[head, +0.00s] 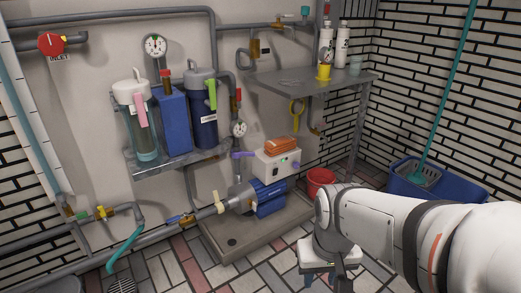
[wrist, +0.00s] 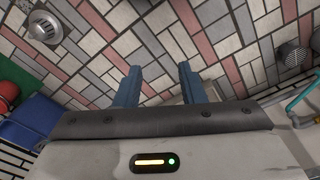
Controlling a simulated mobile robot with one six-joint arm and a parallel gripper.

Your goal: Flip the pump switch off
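The blue pump (head: 262,197) sits on a low grey plinth near the wall in the head view. Above it is a white control box (head: 277,163) with a small dark switch and a green spot on its front. The switch's exact position is too small to tell. My gripper hangs low over the floor tiles, right of and in front of the pump, apart from both pump and box. In the wrist view my gripper (wrist: 160,67) has its two blue-grey fingers spread apart, with only floor tiles between them. The pump switch is not visible in the wrist view.
An orange stack (head: 281,145) lies on the control box. A red bucket (head: 319,181) stands right of the pump. A grey shelf (head: 305,83) overhangs the right side. Pipes and filter canisters line the wall left. A blue mop bucket (head: 437,184) stands right. Floor in front looks clear.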

